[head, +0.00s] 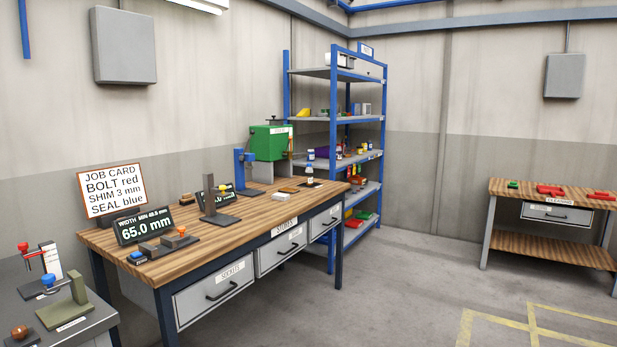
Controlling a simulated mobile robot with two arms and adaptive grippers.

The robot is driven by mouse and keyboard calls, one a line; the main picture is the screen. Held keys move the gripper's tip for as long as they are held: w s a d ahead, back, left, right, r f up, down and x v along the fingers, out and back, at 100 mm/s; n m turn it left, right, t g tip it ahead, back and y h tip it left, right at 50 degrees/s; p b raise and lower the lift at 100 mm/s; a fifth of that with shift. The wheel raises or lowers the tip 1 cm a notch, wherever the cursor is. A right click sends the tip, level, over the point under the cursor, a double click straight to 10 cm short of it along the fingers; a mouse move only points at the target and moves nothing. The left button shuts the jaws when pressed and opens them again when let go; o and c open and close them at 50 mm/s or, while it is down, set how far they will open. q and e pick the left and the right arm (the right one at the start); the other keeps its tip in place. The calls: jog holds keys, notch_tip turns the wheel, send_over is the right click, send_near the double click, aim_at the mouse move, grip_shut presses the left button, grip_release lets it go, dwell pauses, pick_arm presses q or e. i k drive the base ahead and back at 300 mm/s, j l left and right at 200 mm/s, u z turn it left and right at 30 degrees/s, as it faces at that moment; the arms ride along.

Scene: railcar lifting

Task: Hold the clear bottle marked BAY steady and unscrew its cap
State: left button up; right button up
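A small bottle (310,172) stands upright near the far right end of the wooden workbench (225,227). Neither of my grippers is in view, and nothing of mine is near the bottle.
A blue shelf rack (334,140) stands behind the bench. A grey table (80,330) is at near left, another bench (552,191) at right. Floor between is clear.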

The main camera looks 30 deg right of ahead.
aim_at(308, 172)
jog(key=i+l+z, duration=1)
jog(key=i+z, duration=0.2)
jog(key=i, duration=0.25)
jog(key=i+z, duration=0.3)
jog(key=i, duration=1.55)
jog(key=i+u, duration=0.1)
jog(key=i, duration=0.5)
jog(key=i+l, duration=0.15)
jog(key=i, duration=0.45)
jog(key=i+l+u, duration=0.15)
jog(key=i, duration=0.45)
jog(key=i+l+u, duration=0.1)
jog(key=i+u, duration=0.2)
jog(key=u, duration=0.15)
jog(key=i+l+u, duration=0.2)
jog(key=u, duration=0.25)
jog(key=i+l+u, duration=0.35)
jog(key=u, duration=0.15)
jog(key=i+l+u, duration=0.2)
jog(key=l+u, duration=0.25)
jog(key=j, duration=0.1)
